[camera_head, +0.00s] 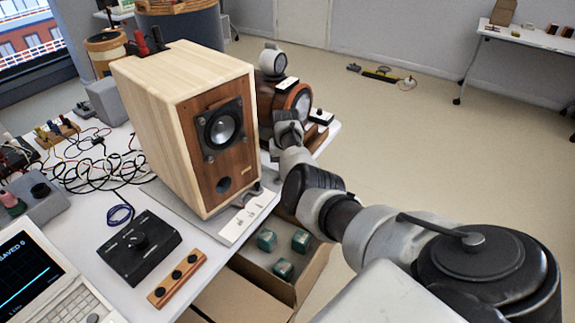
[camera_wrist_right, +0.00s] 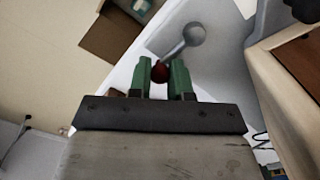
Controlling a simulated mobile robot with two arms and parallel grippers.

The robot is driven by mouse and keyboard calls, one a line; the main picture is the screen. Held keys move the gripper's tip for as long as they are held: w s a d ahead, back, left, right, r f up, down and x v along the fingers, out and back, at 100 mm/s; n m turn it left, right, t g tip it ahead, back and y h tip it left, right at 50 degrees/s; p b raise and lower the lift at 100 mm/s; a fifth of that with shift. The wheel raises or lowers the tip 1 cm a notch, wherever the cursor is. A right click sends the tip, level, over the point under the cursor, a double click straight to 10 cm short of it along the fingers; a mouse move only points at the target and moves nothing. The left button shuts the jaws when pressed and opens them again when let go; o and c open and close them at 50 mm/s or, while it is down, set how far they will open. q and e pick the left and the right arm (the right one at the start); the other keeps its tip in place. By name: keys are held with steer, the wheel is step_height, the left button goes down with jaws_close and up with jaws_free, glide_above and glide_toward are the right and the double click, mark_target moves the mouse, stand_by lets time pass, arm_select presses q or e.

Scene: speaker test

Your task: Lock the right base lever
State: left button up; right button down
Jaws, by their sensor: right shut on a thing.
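The wooden speaker (camera_head: 185,120) stands upright on a pale base plate (camera_head: 238,228) on the white table. In the right wrist view, the base lever (camera_wrist_right: 176,51) is a short grey rod with a round grey end and a dark red knob (camera_wrist_right: 160,72). My right gripper (camera_wrist_right: 163,75) has its green fingers on either side of the knob and is shut on it. In the head view my right arm reaches to the speaker's right side, and the fingers and lever are hidden there. The speaker's wooden side (camera_wrist_right: 290,110) shows at the right of the wrist view. My left gripper is not in view.
A black box with a knob (camera_head: 139,247), a wooden strip with black knobs (camera_head: 177,278) and a laptop (camera_head: 50,280) stand at the front left. Tangled cables (camera_head: 90,165) lie behind them. An open cardboard box (camera_head: 300,275) with green blocks is below the table edge.

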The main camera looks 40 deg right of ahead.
steer(key=shift+f, duration=0.1)
stand_by(0.4)
steer(key=c, duration=1)
jaws_free()
steer(key=shift+c, duration=0.2)
steer(key=shift+w, duration=0.1)
step_height(320, 180, up, 11)
steer(key=p, duration=0.1)
steer(key=shift+f, duration=0.15)
steer(key=shift+a, duration=0.1)
